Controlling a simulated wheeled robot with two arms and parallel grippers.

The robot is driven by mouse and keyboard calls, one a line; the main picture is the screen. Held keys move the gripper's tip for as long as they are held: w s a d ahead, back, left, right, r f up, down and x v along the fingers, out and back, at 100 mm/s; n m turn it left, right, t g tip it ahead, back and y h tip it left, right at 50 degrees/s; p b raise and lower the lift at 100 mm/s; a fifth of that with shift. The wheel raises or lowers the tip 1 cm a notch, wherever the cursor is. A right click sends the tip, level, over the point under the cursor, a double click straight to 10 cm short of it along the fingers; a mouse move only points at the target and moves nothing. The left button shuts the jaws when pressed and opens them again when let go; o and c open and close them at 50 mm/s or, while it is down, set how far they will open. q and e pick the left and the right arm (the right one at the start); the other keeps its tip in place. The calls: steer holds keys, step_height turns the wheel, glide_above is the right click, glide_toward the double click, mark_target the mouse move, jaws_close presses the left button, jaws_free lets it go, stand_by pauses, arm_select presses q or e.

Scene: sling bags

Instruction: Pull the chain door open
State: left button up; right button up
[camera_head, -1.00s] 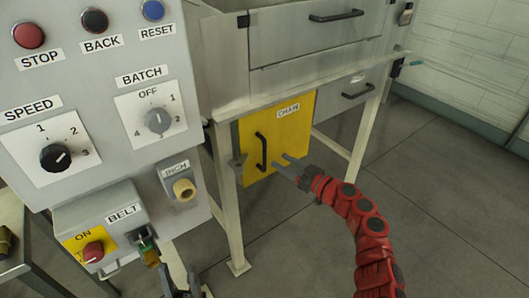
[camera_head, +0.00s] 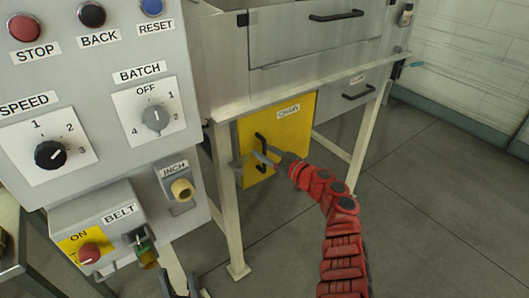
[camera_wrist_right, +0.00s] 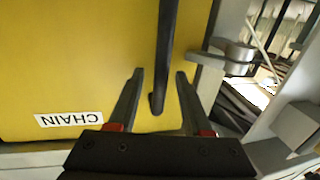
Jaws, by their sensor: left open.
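The yellow chain door (camera_head: 286,133), labelled CHAIN, is closed under the grey machine and also fills much of the right wrist view (camera_wrist_right: 70,65). Its black vertical bar handle (camera_head: 260,142) is on the door's left side. My right gripper (camera_head: 262,157) is at the handle's lower part. In the right wrist view the handle (camera_wrist_right: 165,60) runs between its two spread fingers (camera_wrist_right: 160,75), with gaps on both sides. My left gripper (camera_head: 180,286) is partly in view at the bottom edge, open, below the belt box and away from the door.
A control panel (camera_head: 95,125) with knobs and buttons stands close on the left, with a belt switch box (camera_head: 121,214) below it. A pale frame leg (camera_head: 228,215) stands just left of the door. Open floor (camera_head: 440,190) lies to the right.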

jaws_close()
stand_by(1.3)
